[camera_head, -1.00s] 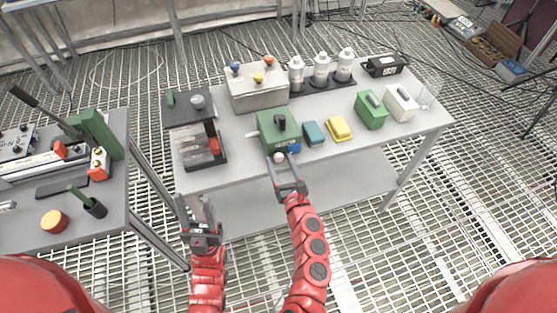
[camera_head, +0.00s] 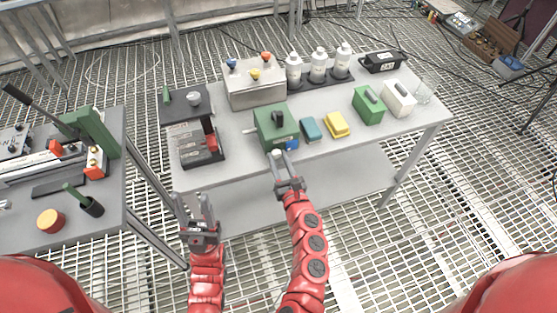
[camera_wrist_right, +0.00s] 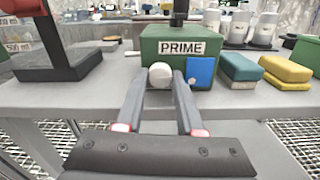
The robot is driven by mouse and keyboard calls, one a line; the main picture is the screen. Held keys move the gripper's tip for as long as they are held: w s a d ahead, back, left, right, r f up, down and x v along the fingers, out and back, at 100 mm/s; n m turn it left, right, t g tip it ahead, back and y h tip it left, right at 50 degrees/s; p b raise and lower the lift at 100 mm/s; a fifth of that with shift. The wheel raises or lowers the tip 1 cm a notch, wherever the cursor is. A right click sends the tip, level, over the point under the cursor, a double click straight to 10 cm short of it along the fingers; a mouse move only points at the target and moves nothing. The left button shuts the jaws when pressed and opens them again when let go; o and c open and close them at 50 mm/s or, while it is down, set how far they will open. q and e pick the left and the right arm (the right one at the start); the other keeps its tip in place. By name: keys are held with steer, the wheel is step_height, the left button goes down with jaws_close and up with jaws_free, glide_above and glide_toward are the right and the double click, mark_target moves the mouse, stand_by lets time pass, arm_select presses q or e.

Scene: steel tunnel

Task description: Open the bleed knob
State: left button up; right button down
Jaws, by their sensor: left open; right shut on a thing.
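The green box labelled PRIME (camera_head: 264,120) stands near the front edge of the grey table; it also shows in the right wrist view (camera_wrist_right: 152,34). A pale round knob (camera_wrist_right: 160,75) sticks out low on its front, beside a blue patch (camera_wrist_right: 201,72). I take it for the bleed knob. My right gripper (camera_wrist_right: 158,88) reaches in from the front, its two fingers on either side of the knob and shut on it. It also shows in the head view (camera_head: 281,157). My left gripper (camera_head: 195,204) is open and empty, low in front of the table's left end.
A teal block (camera_head: 310,129) and a yellow block (camera_head: 337,125) lie right of the box. A dark stand with a red part (camera_head: 211,142) is to its left. A metal box (camera_head: 252,90) and white bottles (camera_head: 318,64) stand behind. Another bench (camera_head: 118,200) is at left.

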steer(key=n+b, duration=0.2)
steer(key=n, duration=0.1)
steer(key=n+b, duration=0.2)
steer(key=n, duration=0.2)
steer(key=shift+n+b, duration=0.3)
steer(key=shift+n, duration=0.1)
steer(key=n+b, duration=0.2)
steer(key=n, duration=0.2)
steer(key=shift+n, duration=0.3)
steer(key=n+b, duration=0.1)
steer(key=n, duration=0.2)
steer(key=shift+r+n, duration=0.1)
steer(key=shift+n, duration=0.2)
steer(key=n+b, duration=0.1)
steer(key=n, duration=0.2)
steer(key=shift+n, duration=0.3)
steer(key=n, duration=0.3)
steer(key=shift+n+b, duration=0.3)
steer(key=n, duration=0.3)
steer(key=shift+n, duration=1.8)
